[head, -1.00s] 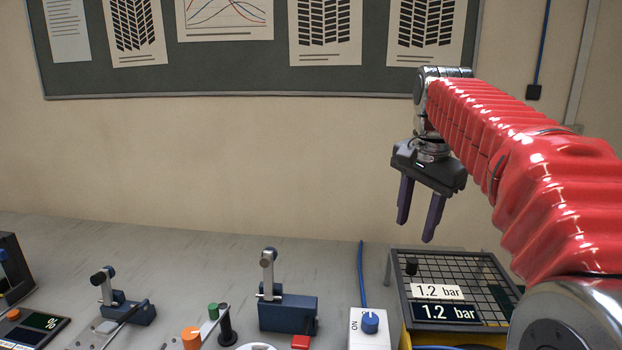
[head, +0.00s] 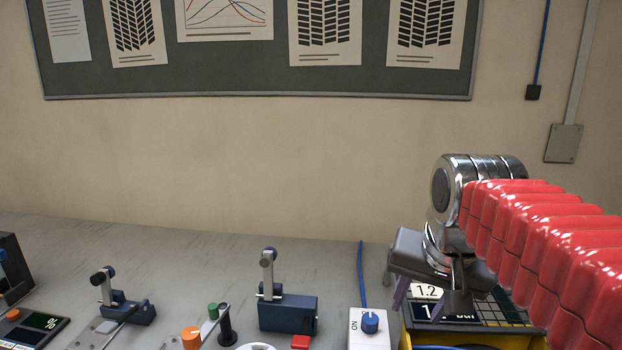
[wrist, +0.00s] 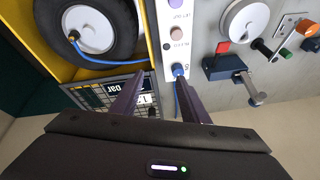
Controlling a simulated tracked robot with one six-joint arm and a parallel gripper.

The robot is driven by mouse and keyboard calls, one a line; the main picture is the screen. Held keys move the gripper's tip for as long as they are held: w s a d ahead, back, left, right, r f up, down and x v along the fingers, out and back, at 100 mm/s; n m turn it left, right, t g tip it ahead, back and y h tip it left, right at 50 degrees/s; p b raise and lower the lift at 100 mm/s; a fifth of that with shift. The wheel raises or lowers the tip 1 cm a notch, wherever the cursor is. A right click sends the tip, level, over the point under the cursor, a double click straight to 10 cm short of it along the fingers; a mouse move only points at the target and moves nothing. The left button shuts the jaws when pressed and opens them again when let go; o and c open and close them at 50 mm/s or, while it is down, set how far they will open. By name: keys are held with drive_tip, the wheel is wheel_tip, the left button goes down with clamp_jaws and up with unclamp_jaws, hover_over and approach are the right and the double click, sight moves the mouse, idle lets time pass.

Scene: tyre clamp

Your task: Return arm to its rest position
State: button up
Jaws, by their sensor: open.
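My arm with its red sleeve reaches in from the right edge in the head view. My gripper (head: 428,300) hangs at the lower right, in front of the grid-topped yellow unit with the 1.2 bar labels, and partly covers it. In the wrist view my gripper (wrist: 158,100) shows two purple fingers spread apart with nothing between them. The grid panel (wrist: 92,96) lies beyond the left finger, and the white switch box (wrist: 178,45) with a blue knob lies beyond the fingertips.
A tyre (wrist: 90,25) sits in the yellow frame in the wrist view. On the bench stand a blue lever clamp (head: 288,312), a second clamp (head: 128,310) and the switch box (head: 369,330).

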drive_tip(key=s+a+f+n+t, duration=0.1)
drive_tip(key=s+f+n, duration=0.3)
drive_tip(key=s+f, duration=0.6)
drive_tip(key=shift+s+a+f+n, duration=0.2)
drive_tip(key=shift+s+f+n, duration=0.1)
drive_tip(key=shift+f, duration=0.2)
